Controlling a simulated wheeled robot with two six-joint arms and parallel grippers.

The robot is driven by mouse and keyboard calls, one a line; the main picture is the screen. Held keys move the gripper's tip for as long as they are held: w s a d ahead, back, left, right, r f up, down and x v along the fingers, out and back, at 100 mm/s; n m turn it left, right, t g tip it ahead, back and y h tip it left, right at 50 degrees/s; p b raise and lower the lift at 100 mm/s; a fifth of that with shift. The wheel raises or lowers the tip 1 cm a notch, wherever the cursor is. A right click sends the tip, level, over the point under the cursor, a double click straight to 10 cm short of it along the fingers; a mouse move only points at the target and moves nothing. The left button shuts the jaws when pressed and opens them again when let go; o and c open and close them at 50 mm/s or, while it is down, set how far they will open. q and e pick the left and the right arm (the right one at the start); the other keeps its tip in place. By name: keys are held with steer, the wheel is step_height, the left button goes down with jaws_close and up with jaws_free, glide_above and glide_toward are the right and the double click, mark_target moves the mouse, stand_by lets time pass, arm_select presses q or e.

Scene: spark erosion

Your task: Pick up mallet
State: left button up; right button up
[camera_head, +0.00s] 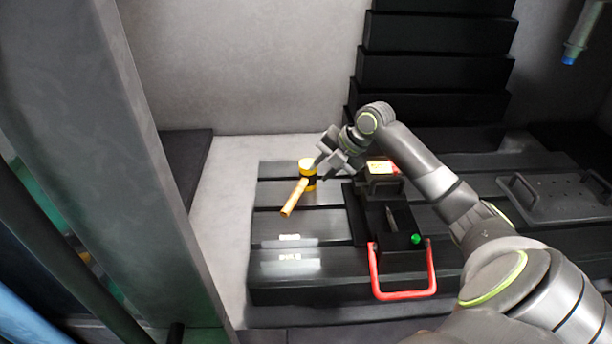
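My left gripper is out of view.
A black fixture (392,218) with a red handle (402,294) and a green button (416,239) stands right of the mallet, beneath my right arm. A plate with handles (560,196) lies at the right. A grey pillar (130,170) rises at the left. The table's front left is clear.

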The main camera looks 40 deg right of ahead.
mark_target(304, 183)
steer(key=p+x, duration=0.1)
steer(key=x, duration=0.4)
steer(key=shift+r, duration=0.1)
steer(key=shift+w+a+f+p, duration=0.1)
steer(key=shift+w+f+p, duration=0.2)
steer(key=shift+w+p, duration=0.1)
steer(key=p+x, duration=0.1)
steer(key=x, duration=0.2)
steer(key=shift+w+f+p, duration=0.25)
steer(key=shift+w+p, duration=0.05)
steer(key=shift+w, duration=0.05)
steer(key=shift+w+f, duration=0.15)
steer(key=shift+f, duration=0.2)
jaws_close()
